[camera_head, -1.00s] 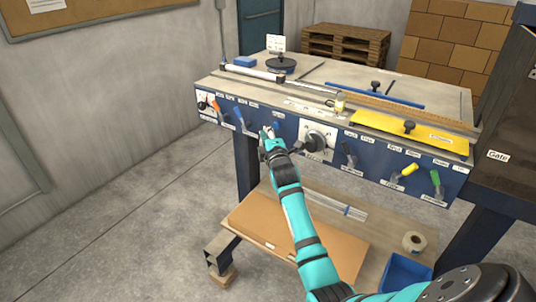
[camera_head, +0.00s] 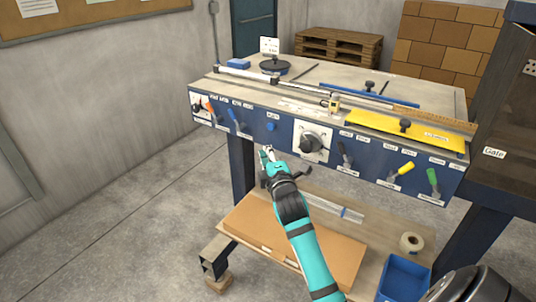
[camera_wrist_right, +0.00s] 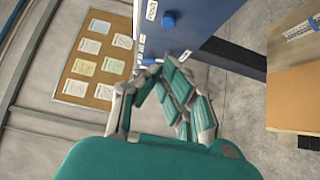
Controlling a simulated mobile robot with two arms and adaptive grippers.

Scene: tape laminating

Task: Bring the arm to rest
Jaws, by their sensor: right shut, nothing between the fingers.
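My right gripper (camera_head: 267,152) is in front of the machine's blue front panel (camera_head: 375,165), below the blue knob (camera_head: 271,127). It is apart from the panel as far as I can see. In the right wrist view its fingers (camera_wrist_right: 158,72) come together at the tips with nothing between them. The blue knob also shows in the right wrist view (camera_wrist_right: 168,20), beyond the fingertips. My right arm comes up from the bottom of the head view. My left gripper is not in view.
The panel carries orange, blue, black, yellow and green levers and a black rotary dial (camera_head: 312,142). A lower shelf (camera_head: 395,237) holds a cardboard sheet (camera_head: 325,252), a tape roll (camera_head: 411,242) and a blue bin (camera_head: 404,278). Open floor (camera_head: 130,235) lies to the left.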

